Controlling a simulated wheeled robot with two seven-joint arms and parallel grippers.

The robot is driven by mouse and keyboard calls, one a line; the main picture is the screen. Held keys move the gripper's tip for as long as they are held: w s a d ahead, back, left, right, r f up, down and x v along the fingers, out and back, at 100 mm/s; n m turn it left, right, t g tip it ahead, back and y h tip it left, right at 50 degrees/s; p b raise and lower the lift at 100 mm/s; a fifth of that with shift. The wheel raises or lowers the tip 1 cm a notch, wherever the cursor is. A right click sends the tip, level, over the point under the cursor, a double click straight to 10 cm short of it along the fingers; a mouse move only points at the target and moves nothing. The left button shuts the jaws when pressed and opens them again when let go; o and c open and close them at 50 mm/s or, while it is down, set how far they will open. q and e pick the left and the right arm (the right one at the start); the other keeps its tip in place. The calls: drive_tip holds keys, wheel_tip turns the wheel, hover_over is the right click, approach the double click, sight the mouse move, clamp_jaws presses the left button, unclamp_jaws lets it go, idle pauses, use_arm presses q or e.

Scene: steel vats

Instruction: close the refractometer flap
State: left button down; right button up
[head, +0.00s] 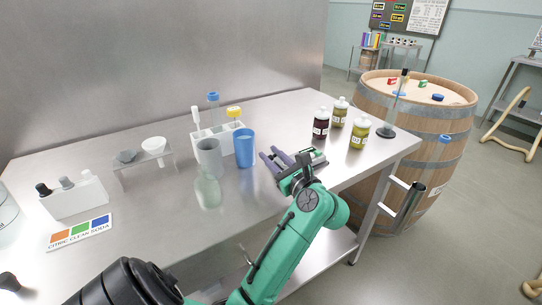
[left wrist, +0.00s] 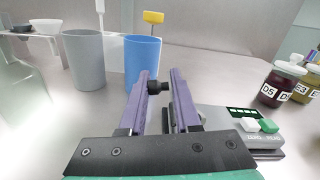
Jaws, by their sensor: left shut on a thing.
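The refractometer is a low grey device (left wrist: 238,125) with a small dark display and a green and a white button, right of my fingers in the left wrist view. In the head view (head: 317,158) it lies near the table's front edge, partly behind my gripper. My left gripper (head: 275,158) has purple fingers, also in the left wrist view (left wrist: 161,84), closed around a small black knob (left wrist: 157,87) at the device's left side. The knob seems to belong to the flap, which is mostly hidden behind the right finger; its angle cannot be told. My right gripper is out of view.
A blue cup (head: 245,148), a grey cup (head: 209,158) and a glass bottle (head: 207,190) stand left of my gripper. Several labelled jars, including a dark one (head: 321,124), stand beyond the device. Bare steel table (head: 160,215) lies at front left.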

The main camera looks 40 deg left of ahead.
use_arm(q)
drive_tip(key=m, duration=0.1)
drive_tip(key=w+m+p, duration=0.1)
drive_tip(key=m, duration=0.1)
drive_tip(key=shift+d+r, duration=0.1)
drive_tip(key=shift+w+d+m+p, duration=0.1)
drive_tip(key=shift+w+m+p, duration=0.15)
drive_tip(key=shift+m+p, duration=0.65)
drive_tip(key=c, duration=0.7)
unclamp_jaws()
drive_tip(key=shift+r, duration=0.1)
drive_tip(key=shift+b, duration=0.3)
